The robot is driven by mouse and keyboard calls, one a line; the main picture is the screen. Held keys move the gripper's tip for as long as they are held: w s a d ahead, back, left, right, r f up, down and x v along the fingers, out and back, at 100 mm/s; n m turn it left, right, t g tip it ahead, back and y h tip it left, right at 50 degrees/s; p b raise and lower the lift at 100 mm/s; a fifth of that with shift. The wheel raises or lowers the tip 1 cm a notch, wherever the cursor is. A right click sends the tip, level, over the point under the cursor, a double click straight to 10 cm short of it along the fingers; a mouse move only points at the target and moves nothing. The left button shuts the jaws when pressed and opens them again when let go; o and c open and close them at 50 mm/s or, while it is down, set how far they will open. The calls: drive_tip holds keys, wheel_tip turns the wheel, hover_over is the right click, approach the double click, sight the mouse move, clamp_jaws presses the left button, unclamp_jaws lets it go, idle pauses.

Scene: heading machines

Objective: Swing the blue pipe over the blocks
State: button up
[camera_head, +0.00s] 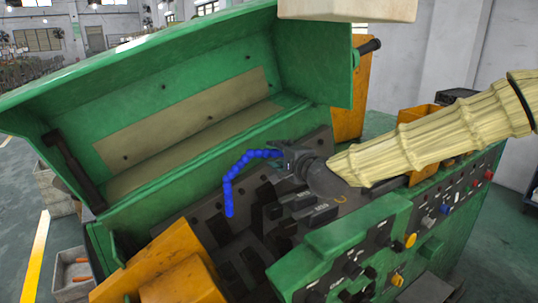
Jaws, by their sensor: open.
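The blue pipe (234,172) is a segmented, bent hose inside the green machine. Its upper end runs right to my gripper and its lower end points down over the dark machine parts. My gripper (279,153) is at the pipe's right end, with its jaws open around or beside that end; I cannot tell which. My arm comes in from the right in a pale ribbed cover. The dark blocks (310,216) sit below and to the right of the pipe, under my gripper. The pipe's lower tip is left of them.
The raised green lid (180,75) stands open behind, with its side panel at the upper right. Yellow-orange covers (165,262) are at the front left. A green control panel (345,245) with knobs is at the front right. A grey bin (70,272) stands at the lower left.

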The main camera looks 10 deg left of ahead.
drive_tip(key=v, duration=0.4)
drive_tip(key=shift+w+d, duration=0.25)
drive_tip(key=shift+s+d+r, duration=0.15)
drive_tip(key=shift+s+d, duration=0.05)
drive_tip(key=shift+s, duration=0.75)
drive_tip(key=shift+s+d+r, duration=0.15)
drive_tip(key=shift+s+d, duration=0.05)
drive_tip(key=shift+s, duration=0.75)
drive_tip(key=shift+s+d+r, duration=0.1)
drive_tip(key=shift+s+d, duration=0.05)
drive_tip(key=shift+s, duration=0.8)
